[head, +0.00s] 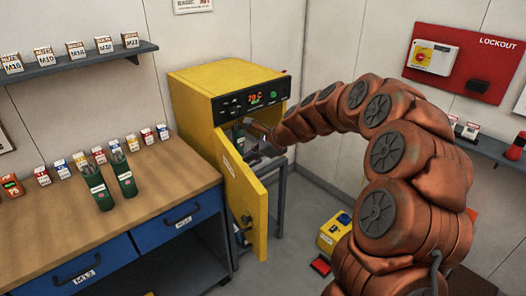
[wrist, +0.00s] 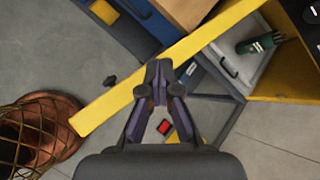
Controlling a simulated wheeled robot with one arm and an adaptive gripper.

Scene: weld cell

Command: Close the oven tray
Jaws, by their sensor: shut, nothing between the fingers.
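The yellow oven (head: 205,95) stands beside the workbench with its door (head: 243,195) swung open. In the wrist view, the door (wrist: 110,107) shows as a long yellow strip running diagonally behind my fingertips. In the head view, the tray is largely hidden by my gripper and the door. My gripper (wrist: 157,68) is shut and empty, left of the tray in the wrist view. I cannot tell whether it touches the door.
A yellow box (head: 334,232) and a red item (head: 320,265) are on the floor to the right.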

